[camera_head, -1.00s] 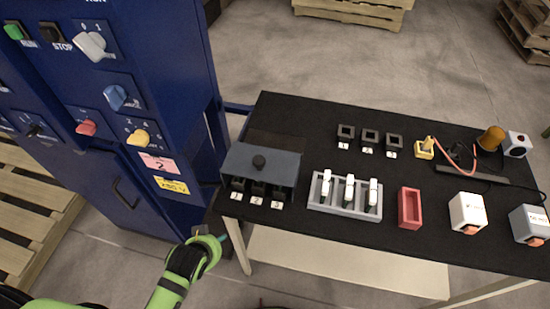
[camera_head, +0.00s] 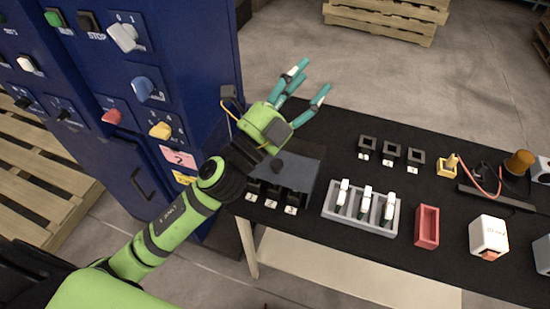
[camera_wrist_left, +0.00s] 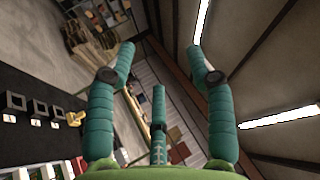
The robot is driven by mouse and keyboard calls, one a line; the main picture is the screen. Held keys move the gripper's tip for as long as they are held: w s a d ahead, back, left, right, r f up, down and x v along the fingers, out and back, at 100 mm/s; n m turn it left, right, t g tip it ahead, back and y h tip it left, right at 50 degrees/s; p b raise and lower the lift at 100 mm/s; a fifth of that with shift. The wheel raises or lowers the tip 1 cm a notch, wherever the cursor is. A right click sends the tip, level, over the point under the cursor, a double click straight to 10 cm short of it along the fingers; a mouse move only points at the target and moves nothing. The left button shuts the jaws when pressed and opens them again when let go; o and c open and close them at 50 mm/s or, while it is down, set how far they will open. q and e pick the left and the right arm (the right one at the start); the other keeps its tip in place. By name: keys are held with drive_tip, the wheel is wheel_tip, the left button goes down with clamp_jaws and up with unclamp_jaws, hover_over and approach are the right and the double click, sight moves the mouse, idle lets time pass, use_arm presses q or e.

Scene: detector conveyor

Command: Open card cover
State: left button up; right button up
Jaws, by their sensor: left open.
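The card cover looks to be the grey-blue lid (camera_head: 302,172) with a dark round knob (camera_head: 278,166) on a box at the table's left end. Numbered slots show along its front edge, and the lid appears closed. My left gripper (camera_head: 303,88) is open and empty, its teal fingers spread and pointing up and away, above and beyond the box. My left wrist and forearm hide the left part of the box. In the left wrist view the three fingers (camera_wrist_left: 160,85) are apart with nothing between them. My right gripper is not in view.
On the black table (camera_head: 330,130) stand a grey rack (camera_head: 348,217) with white-topped items, a red tray (camera_head: 427,227), a white box (camera_head: 489,237) and black square frames (camera_head: 391,153). A blue control cabinet (camera_head: 190,60) with knobs stands close on the left.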

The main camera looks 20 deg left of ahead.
use_arm(q)
drive_tip(key=s+d+f+m+g+h, duration=0.1)
drive_tip(key=s+d+m+g+h, duration=0.3)
drive_tip(key=m+g, duration=0.5)
drive_tip(key=s+d+m+g+h, duration=0.1)
drive_tip(key=d+m+g+h, duration=0.45)
drive_tip(key=m, duration=0.65)
drive_tip(key=m+g+y, duration=0.4)
drive_tip(key=m+y, duration=0.4)
drive_tip(key=y, duration=0.8)
approach(277, 163)
wheel_tip(277, 163, down, 2)
drive_tip(key=shift+n, duration=0.3)
drive_tip(key=p+x, duration=0.1)
drive_tip(key=x, duration=0.2)
drive_tip(key=p+x, duration=0.1)
drive_tip(key=x, duration=0.2)
drive_tip(key=shift+w+d+r, duration=0.1)
drive_tip(key=shift+w+d, duration=0.1)
drive_tip(key=shift+d+f, duration=0.15)
drive_tip(key=shift+f, duration=0.25)
drive_tip(key=shift+h, duration=0.25)
clamp_jaws()
